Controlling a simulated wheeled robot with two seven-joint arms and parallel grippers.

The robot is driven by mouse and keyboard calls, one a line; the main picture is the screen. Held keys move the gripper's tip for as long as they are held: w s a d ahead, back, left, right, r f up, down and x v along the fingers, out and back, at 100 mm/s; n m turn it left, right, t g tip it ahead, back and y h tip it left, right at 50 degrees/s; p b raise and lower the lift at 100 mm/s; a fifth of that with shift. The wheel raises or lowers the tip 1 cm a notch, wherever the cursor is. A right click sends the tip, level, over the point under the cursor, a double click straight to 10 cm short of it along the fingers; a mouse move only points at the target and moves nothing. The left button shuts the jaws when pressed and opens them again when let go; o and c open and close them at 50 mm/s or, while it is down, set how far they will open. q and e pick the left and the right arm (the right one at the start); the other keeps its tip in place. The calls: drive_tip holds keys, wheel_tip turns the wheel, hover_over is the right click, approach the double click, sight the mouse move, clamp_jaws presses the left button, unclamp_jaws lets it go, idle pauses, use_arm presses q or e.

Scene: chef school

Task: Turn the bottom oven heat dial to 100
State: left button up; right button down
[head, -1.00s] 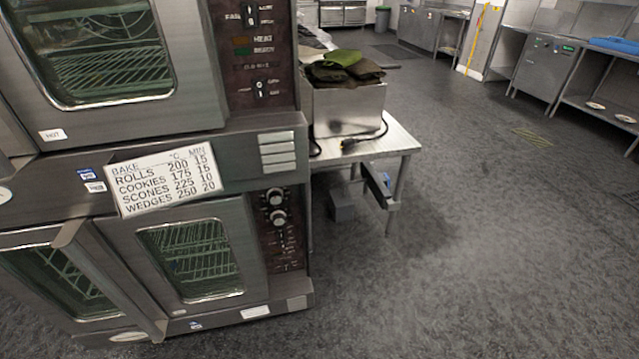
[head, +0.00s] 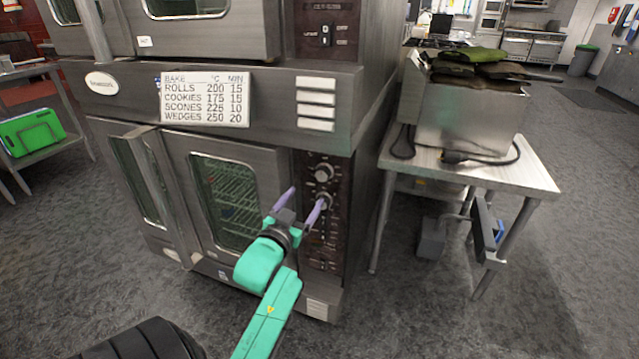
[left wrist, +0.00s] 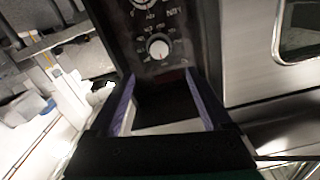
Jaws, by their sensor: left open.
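The bottom oven's dark control panel (head: 318,240) carries two round silver dials, an upper dial (head: 323,172) and a lower dial (head: 322,200). I cannot read their settings in the head view. My left gripper (head: 308,195) is open in front of the panel, its purple fingers apart and the right fingertip overlapping the lower dial. A second dial (left wrist: 150,4) is cut off at the top edge. Nothing is held.
The bottom oven door (head: 225,195) is left of the panel. A baking chart (head: 206,97) hangs above it. Open floor (head: 420,310) lies in front of the table.

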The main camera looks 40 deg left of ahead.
sight(322, 176)
use_arm(q)
drive_tip(key=x, duration=1)
drive_tip(key=shift+w+b, duration=0.1)
drive_tip(key=shift+b, duration=0.3)
drive_tip(key=shift+w+a, duration=0.15)
drive_tip(key=shift+w, duration=0.2)
use_arm(e)
drive_tip(key=shift+w+a+r, duration=0.1)
drive_tip(key=shift+w+r, duration=0.1)
drive_tip(key=shift+w, duration=0.25)
drive_tip(key=shift+w+a+r, duration=0.1)
drive_tip(key=shift+w+r, duration=0.05)
drive_tip(key=shift+w, duration=0.3)
use_arm(q)
drive_tip(key=shift+c, duration=0.3)
clamp_jaws()
use_arm(e)
drive_tip(key=shift+s, duration=0.1)
